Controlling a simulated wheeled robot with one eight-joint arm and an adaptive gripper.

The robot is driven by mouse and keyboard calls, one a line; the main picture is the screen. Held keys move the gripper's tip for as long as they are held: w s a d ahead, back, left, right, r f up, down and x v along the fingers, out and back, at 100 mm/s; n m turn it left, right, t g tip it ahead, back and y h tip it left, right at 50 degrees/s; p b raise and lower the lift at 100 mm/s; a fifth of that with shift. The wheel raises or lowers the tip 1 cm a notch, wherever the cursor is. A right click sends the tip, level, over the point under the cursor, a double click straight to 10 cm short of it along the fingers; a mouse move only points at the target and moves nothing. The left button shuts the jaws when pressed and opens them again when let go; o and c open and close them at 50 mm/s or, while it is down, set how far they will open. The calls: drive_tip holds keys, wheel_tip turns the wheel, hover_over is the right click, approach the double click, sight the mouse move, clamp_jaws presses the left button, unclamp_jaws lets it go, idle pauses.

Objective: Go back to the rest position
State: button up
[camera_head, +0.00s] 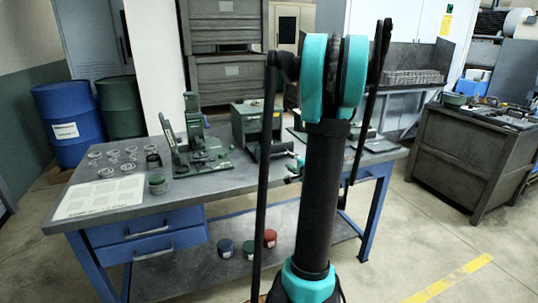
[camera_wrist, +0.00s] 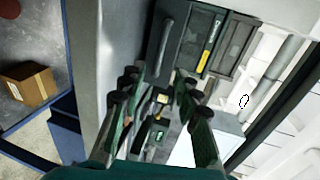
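My arm rises through the middle of the head view, in front of the workbench (camera_head: 225,183). My gripper does not show clearly there. In the wrist view my gripper (camera_wrist: 158,84) has its two green-padded fingers apart, with nothing held between them. Behind the fingers a dark green machine or cabinet shows, seen at a turned angle. I cannot tell which machine it is. On the bench a green press-like machine (camera_head: 196,135) and a green box-shaped machine (camera_head: 250,122) stand behind and left of my arm.
Several metal rings (camera_head: 106,172), a white marked sheet (camera_head: 98,196) and a small green-topped jar (camera_head: 157,184) sit at the bench's left. Blue (camera_head: 68,128) and green barrels (camera_head: 121,108) stand behind. A dark cabinet (camera_head: 470,160) stands right. Floor is free between bench and cabinet.

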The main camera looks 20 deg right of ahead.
drive_tip(key=s+a+f+n+g+y, duration=0.25)
drive_tip(key=s+a+n, duration=0.2)
drive_tip(key=a, duration=0.45)
drive_tip(key=s+a+f+n+g+y, duration=0.1)
drive_tip(key=s+a+f+n+g, duration=0.3)
drive_tip(key=a, duration=0.5)
drive_tip(key=s+a+f+n+g+h, duration=0.1)
drive_tip(key=s+f+n+g+h, duration=0.1)
drive_tip(key=s, duration=0.7)
drive_tip(key=s+a+f+n+g+h, duration=0.2)
drive_tip(key=s+f+n+g, duration=0.1)
drive_tip(key=s+n, duration=0.4)
drive_tip(key=shift+s+f, duration=0.5)
drive_tip(key=shift+s, duration=0.5)
